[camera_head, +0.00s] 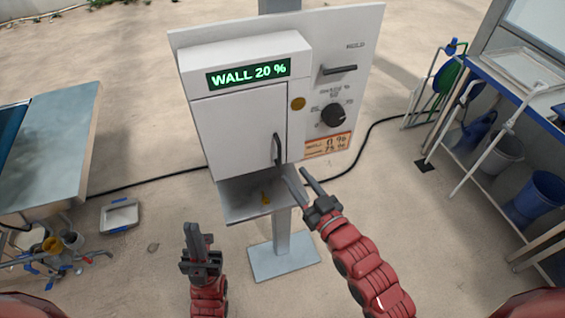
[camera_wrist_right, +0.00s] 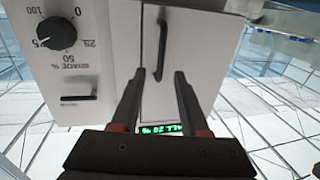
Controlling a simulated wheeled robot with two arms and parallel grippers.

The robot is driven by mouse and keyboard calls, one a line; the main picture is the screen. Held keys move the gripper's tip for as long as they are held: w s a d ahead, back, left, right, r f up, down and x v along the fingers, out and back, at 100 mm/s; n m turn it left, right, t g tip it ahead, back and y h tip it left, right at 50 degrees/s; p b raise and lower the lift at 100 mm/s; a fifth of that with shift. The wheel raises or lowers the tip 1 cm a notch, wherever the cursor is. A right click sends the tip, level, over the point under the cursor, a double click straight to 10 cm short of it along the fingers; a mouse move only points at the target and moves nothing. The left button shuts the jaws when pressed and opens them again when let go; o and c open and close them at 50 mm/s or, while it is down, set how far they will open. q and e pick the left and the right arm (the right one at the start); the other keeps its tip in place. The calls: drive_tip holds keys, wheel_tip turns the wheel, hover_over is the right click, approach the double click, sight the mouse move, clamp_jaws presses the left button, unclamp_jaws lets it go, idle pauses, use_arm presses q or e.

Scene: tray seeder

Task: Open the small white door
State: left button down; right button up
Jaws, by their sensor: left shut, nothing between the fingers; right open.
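The small white door (camera_head: 238,136) is on the front of a white box on a panel, under a green display reading "WALL 20 %". It looks closed. Its dark vertical handle (camera_head: 279,149) is at the door's lower right. My right gripper (camera_head: 296,178) is open and empty, just below and right of the handle. In the right wrist view the handle (camera_wrist_right: 161,48) shows upside down beyond the open fingers (camera_wrist_right: 158,85), apart from them. My left gripper (camera_head: 191,228) is shut and empty, below and left of the box.
The panel beside the door carries a dark knob (camera_head: 333,115), a horizontal lever (camera_head: 339,69) and an orange label. An open tray (camera_head: 240,203) sits under the door. A metal table (camera_head: 60,140) stands left; a shelf with buckets (camera_head: 535,195) stands right.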

drive_tip(key=p+x, duration=0.2)
drive_tip(key=x, duration=0.5)
drive_tip(key=shift+w+a, duration=0.1)
drive_tip(key=shift+a, duration=0.05)
drive_tip(key=shift+c, duration=0.2)
clamp_jaws()
idle(1.0)
